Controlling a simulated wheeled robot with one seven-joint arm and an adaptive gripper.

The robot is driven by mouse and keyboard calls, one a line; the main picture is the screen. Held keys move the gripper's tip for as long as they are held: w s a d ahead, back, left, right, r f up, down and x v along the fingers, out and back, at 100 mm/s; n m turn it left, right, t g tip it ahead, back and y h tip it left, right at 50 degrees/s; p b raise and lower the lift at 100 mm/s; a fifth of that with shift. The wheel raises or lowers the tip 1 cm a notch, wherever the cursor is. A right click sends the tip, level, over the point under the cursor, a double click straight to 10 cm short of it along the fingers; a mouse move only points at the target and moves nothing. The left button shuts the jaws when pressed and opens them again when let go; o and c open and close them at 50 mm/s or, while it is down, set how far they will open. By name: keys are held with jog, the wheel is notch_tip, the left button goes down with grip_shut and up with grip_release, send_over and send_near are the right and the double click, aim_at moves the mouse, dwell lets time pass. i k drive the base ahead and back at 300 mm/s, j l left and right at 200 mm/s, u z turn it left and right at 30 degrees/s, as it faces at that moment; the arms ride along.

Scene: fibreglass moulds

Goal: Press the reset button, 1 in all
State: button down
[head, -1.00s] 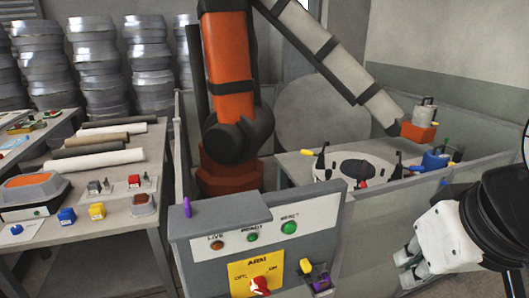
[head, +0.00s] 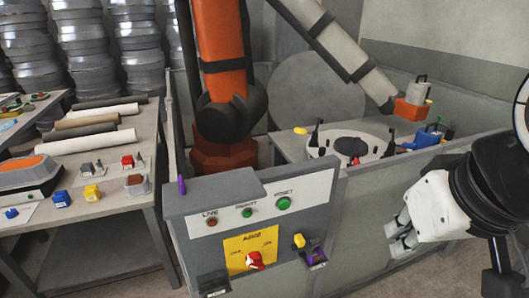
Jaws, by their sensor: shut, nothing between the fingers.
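The reset button (head: 284,203) is a round green button under the word RESET, at the right of the upper row on the grey control panel (head: 315,215). A smaller green button (head: 247,213) and a brown-orange LIVE lamp (head: 212,222) sit left of it. My gripper (head: 397,236) is white with grey fingers, at the right of the head view. It is shut and empty, to the right of the panel and apart from the reset button. Nothing hides the button.
Below the buttons are a yellow plate with a red knob (head: 254,260) and a yellow key-like piece (head: 299,240). A grey low wall (head: 380,215) runs behind my gripper. An orange robot arm (head: 218,60) stands behind the panel. A side table (head: 95,210) is at left.

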aim_at(283, 204)
jog(key=k+j+z, duration=0.15)
jog(key=j, duration=0.25)
jog(key=j+z, duration=0.15)
jog(key=j, duration=0.25)
jog(key=k+j+z, duration=0.15)
jog(key=j, duration=0.25)
jog(key=k+j+z, duration=0.15)
jog(key=j, duration=0.2)
jog(key=k, duration=0.05)
